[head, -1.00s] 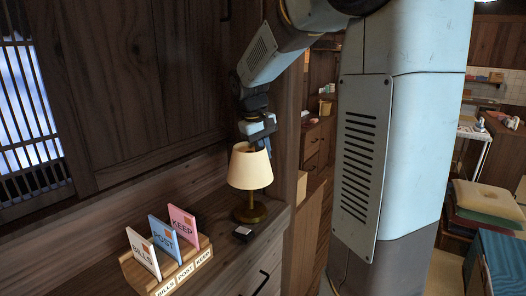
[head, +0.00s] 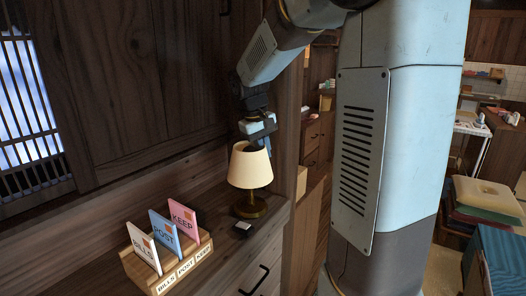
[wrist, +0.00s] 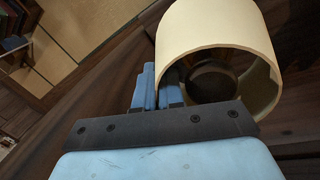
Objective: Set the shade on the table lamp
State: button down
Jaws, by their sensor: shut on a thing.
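The cream lampshade (head: 249,168) is over the table lamp on the wooden cabinet top, roughly upright. My gripper (head: 257,137) is at the top of the shade, coming from above. In the wrist view my gripper's blue fingers (wrist: 158,88) are shut on the rim of the shade (wrist: 215,25). A dark round form shows inside the shade there. Whether the shade rests on the lamp's fitting is hidden.
A small dark box (head: 242,229) lies in front of the lamp base. A wooden letter rack (head: 172,272) with cards marked BILLS, POST and KEEP stands to the left. The cabinet wall (head: 130,90) rises close behind.

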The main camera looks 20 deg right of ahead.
jog(key=c, duration=1.2)
grip_release()
jog(key=shift+c, duration=0.2)
jog(key=shift+o, duration=1)
jog(key=shift+o, duration=0.9)
jog(key=shift+d+v, duration=0.2)
jog(key=shift+v, duration=1.25)
jog(key=shift+d+r, duration=0.1)
jog(key=shift+r, duration=1.55)
jog(key=s+a+m+t+y, duration=0.1)
jog(key=s+a+t, duration=0.1)
jog(key=s, duration=0.9)
jog(key=s+a+f+m+t+y, duration=0.1)
jog(key=s+a+t, duration=0.1)
jog(key=s, duration=1)
jog(key=shift+a+f+t+y, duration=0.3)
jog(key=shift+t, duration=0.3)
